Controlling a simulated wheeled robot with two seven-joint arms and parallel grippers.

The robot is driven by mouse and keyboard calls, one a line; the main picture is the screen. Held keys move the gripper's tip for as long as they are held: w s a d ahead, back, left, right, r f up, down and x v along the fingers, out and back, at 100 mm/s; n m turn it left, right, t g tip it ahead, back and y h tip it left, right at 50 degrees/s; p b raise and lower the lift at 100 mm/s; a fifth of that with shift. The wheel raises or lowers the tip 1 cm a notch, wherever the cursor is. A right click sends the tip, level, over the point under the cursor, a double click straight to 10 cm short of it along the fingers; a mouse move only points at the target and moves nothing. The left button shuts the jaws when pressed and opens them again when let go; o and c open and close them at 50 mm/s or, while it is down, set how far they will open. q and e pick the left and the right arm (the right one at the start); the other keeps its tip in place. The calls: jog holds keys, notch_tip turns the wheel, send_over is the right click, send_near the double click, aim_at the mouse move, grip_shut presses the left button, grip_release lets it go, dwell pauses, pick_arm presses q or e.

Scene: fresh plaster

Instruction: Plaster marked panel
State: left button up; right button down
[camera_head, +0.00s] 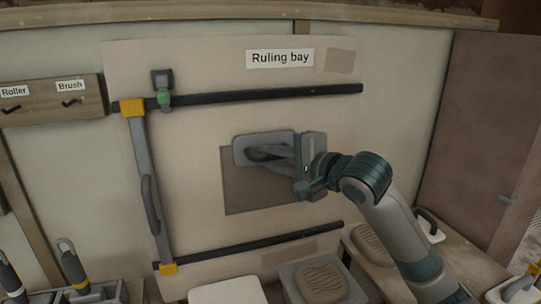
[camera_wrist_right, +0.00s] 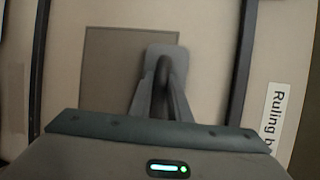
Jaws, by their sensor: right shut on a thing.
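My right gripper (camera_head: 299,162) reaches in from the lower right and is shut on the dark handle of a grey flat trowel (camera_head: 242,152). The trowel's plate lies over the upper part of a darker brownish square, the marked panel (camera_head: 240,193), on the wall board. The plate looks roughly flat to the wall; I cannot tell whether it touches. In the right wrist view the trowel (camera_wrist_right: 152,55) overlaps one side of the marked panel (camera_wrist_right: 108,75), above my gripper (camera_wrist_right: 160,125). My left gripper is not in view.
Two dark rails (camera_head: 270,95) run above and below the panel. A grey upright bar (camera_head: 141,165) with yellow ends spans them at left. A "Ruling bay" label (camera_head: 280,57) is above. A bench below holds trays and ribbed pads (camera_head: 321,280). A brown panel (camera_head: 480,130) stands at right.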

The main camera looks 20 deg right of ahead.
jog(key=shift+f+b, duration=0.35)
jog(key=shift+f, duration=1.6)
jog(key=shift+f, duration=0.1)
jog(key=shift+w+f+b, duration=0.1)
jog(key=shift+f+b, duration=0.35)
jog(key=shift+f, duration=1.7)
jog(key=shift+f, duration=0.15)
jog(key=shift+f+b, duration=0.35)
jog(key=shift+f, duration=1.8)
jog(key=shift+f+b, duration=0.35)
jog(key=shift+f, duration=1.85)
